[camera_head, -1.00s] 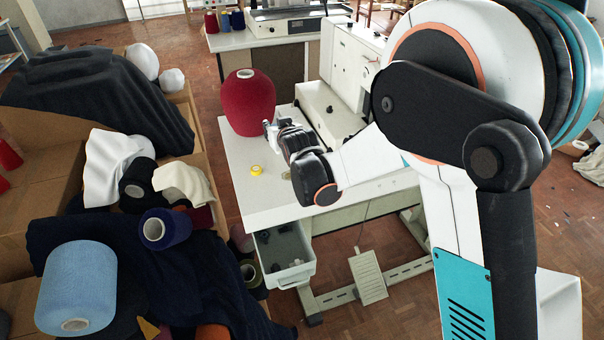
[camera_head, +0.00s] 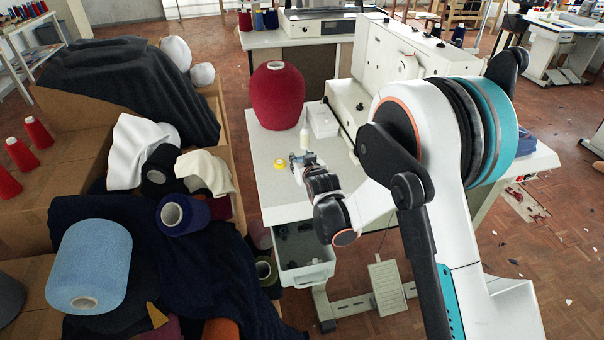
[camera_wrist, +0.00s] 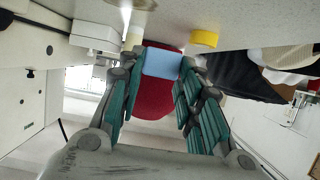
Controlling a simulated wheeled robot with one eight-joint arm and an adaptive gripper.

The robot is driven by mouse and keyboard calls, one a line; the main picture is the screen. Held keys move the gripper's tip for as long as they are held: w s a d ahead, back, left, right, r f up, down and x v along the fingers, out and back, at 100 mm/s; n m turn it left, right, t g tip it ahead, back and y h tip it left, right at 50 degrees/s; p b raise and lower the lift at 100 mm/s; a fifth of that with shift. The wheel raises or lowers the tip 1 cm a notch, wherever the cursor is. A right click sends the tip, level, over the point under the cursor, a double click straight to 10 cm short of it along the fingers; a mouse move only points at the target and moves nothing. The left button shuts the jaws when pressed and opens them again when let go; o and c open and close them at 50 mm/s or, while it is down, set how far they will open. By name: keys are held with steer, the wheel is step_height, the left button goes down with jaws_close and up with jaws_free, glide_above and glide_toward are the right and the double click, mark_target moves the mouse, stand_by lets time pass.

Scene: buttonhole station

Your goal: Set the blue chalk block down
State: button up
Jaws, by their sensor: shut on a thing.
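The blue chalk block (camera_wrist: 161,63) is held between the two fingertips of my gripper (camera_wrist: 163,68) in the wrist view. In the head view my gripper (camera_head: 302,161) is over the left part of the white sewing table (camera_head: 262,195), and only a small bit of blue shows at its tips. The wrist view is upside down, with the tabletop (camera_wrist: 240,22) along its top. The block is close to the tabletop; I cannot tell whether it touches. A yellow ring-shaped object (camera_head: 280,163) lies on the table just left of my gripper, apart from it.
A large red yarn cone (camera_head: 277,98) stands behind my gripper. A small white spool (camera_head: 304,139) and a white box (camera_head: 322,119) are near it. The sewing machine (camera_head: 350,108) stands to the right. Boxes with cloth and cones fill the left. The table's front-left is clear.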

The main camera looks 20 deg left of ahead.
steer(key=shift+f+b, duration=0.7)
steer(key=shift+f, duration=1.3)
steer(key=shift+f, duration=0.15)
steer(key=o, duration=0.9)
